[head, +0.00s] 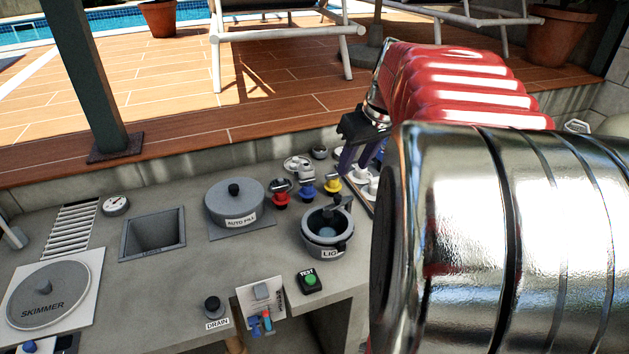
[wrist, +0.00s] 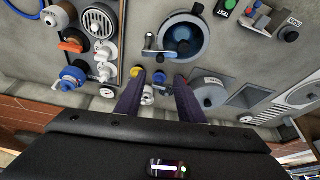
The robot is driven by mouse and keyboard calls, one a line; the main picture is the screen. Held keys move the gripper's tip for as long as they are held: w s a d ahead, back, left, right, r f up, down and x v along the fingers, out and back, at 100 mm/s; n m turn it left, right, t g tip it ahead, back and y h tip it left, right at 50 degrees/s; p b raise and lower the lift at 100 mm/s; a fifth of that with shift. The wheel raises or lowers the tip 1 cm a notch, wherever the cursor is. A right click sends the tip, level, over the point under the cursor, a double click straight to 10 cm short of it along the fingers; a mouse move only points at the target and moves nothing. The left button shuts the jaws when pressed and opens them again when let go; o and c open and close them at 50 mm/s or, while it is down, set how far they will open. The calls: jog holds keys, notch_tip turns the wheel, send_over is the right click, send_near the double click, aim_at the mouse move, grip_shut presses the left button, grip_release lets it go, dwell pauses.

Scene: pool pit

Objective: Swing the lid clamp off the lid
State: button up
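A round grey pot (head: 329,249), its label partly hidden and starting "LIG", stands in the deck's middle. It also shows at the top of the wrist view (wrist: 204,44), with a dark, bluish round lid or glass (wrist: 183,40) inside its rim. A small dark clamp-like piece (head: 343,203) with a knob sits at the pot's back right rim; the wrist view shows it at the rim's lower left (wrist: 153,50). I cannot tell how far it lies over the lid. My gripper (wrist: 159,76) is open and empty, its purple fingers short of the pot. In the head view my arm partly hides it.
The AUTO FILL pot (head: 235,204) stands left of the labelled pot. Red (head: 281,193), blue (head: 306,188) and yellow (head: 332,184) valves stand close behind. A green TEST button (head: 310,281) and a DRAIN knob (head: 212,307) are in front. A wall bounds the back.

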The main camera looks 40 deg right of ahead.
aim_at(338, 196)
jog(key=x, duration=1.3)
jog(key=shift+f, duration=0.25)
jog(key=shift+c, duration=0.7)
grip_shut()
jog(key=shift+w, duration=0.1)
